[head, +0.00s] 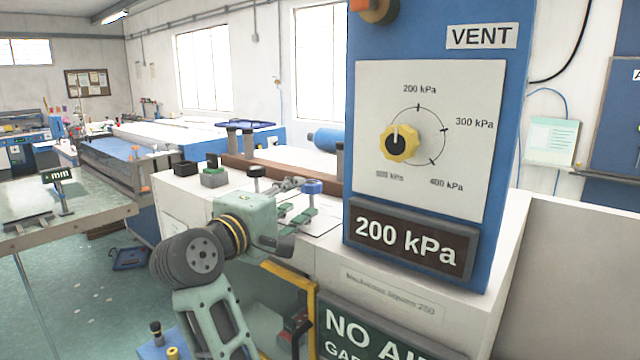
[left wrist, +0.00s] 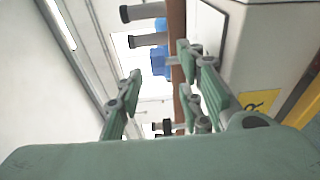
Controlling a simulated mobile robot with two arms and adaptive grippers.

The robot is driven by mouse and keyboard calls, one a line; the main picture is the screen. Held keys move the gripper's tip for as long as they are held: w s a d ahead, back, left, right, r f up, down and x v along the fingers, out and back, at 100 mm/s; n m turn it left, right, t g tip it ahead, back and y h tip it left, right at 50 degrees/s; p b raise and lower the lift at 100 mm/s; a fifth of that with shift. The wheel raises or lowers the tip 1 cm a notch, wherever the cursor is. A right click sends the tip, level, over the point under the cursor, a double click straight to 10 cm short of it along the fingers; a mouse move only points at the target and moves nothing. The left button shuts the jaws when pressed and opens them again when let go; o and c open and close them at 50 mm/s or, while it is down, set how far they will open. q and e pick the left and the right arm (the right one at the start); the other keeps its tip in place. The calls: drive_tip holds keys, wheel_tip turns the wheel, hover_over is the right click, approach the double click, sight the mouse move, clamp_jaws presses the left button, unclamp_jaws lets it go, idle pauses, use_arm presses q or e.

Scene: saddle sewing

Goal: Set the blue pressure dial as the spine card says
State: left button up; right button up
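The pressure dial has a yellow knob (head: 400,143) on a white scale plate (head: 465,170), fixed to a blue column (head: 375,45). The scale is marked from 200 to 400 kPa, with a blurred label at lower left. The knob's pointer mark points roughly upward. A sign below (head: 415,245) reads 200 kPa. A pale green card (head: 553,140) hangs on the wall at right; its print is unreadable, and I cannot tell whether it is the spine card. My left gripper (head: 298,200) is left of the column, below the knob and apart from it. Its fingers are apart and empty in the left wrist view (left wrist: 158,92).
The white machine bench (head: 440,305) lies under the column. A blue-capped post (head: 312,187) and a black-capped post (head: 256,173) stand close to my left gripper. A yellow frame (head: 290,275) and a dark green sign (head: 365,335) are below. Space in front of the dial is clear.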

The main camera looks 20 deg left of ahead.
sight(306, 188)
use_arm(q)
drive_tip(key=w, duration=0.1)
drive_tip(key=w+p, duration=0.2)
drive_tip(key=w, duration=0.1)
drive_tip(key=shift+d+r, duration=0.25)
drive_tip(key=shift+r, duration=0.05)
drive_tip(key=shift+w+d+f+p, duration=0.15)
drive_tip(key=shift+w+p, duration=0.35)
drive_tip(key=shift+w, duration=0.6)
drive_tip(key=shift+w+f, duration=0.1)
drive_tip(key=shift+w, duration=0.3)
drive_tip(key=shift+s, duration=0.1)
clamp_jaws()
use_arm(e)
drive_tip(key=shift+s+d+r, duration=0.1)
drive_tip(key=shift+s+r, duration=0.45)
drive_tip(key=shift+r, duration=0.25)
drive_tip(key=shift+s+d+r, duration=0.1)
drive_tip(key=shift+s+r, duration=0.45)
drive_tip(key=shift+r, duration=0.25)
